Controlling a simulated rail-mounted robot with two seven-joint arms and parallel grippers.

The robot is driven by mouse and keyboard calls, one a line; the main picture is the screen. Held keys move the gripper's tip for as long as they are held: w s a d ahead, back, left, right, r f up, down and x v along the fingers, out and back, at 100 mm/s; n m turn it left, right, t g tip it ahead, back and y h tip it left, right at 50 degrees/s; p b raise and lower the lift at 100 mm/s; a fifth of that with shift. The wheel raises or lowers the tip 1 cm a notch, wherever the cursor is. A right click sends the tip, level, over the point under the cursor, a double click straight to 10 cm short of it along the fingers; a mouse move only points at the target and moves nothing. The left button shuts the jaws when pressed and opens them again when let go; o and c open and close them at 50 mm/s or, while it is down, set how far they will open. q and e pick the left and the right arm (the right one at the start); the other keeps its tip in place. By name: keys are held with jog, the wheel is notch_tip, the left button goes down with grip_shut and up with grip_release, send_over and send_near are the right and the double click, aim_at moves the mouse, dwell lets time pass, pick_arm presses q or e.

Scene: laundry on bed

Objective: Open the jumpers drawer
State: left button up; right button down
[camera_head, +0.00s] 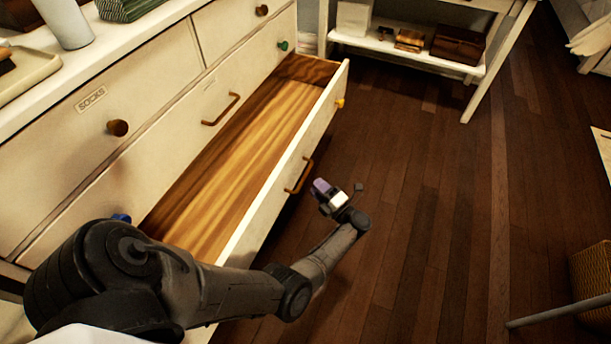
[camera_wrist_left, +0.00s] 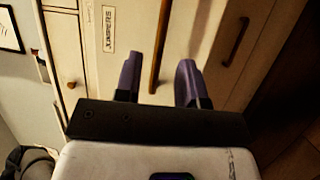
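A white dresser drawer (camera_head: 262,218) stands pulled well out in the head view, its bare wooden inside empty. Its front carries a brown handle (camera_head: 299,175). In the left wrist view, a sideways "JUMPERS" label (camera_wrist_left: 108,28) shows on a white front, and a long brown bar (camera_wrist_left: 160,45), apparently that front's handle, appears between my fingers. My left gripper (camera_head: 325,190) is just in front of the open drawer, right of its handle. Its purple fingers (camera_wrist_left: 158,82) are apart, with gaps on both sides of the bar. My right gripper is not in view.
The closed drawer above has a brown handle (camera_head: 221,109); a "SOCKS" drawer (camera_head: 91,99) is at upper left. Another handle (camera_wrist_left: 235,42) shows in the wrist view. A white shelf table (camera_head: 410,55) stands at the back. Wooden floor (camera_head: 440,190) is clear right of the drawer.

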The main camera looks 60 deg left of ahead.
aim_at(306, 175)
pick_arm(q)
jog(key=shift+b+x, duration=0.5)
jog(key=shift+x, duration=2.55)
jog(key=shift+c, duration=0.3)
grip_shut()
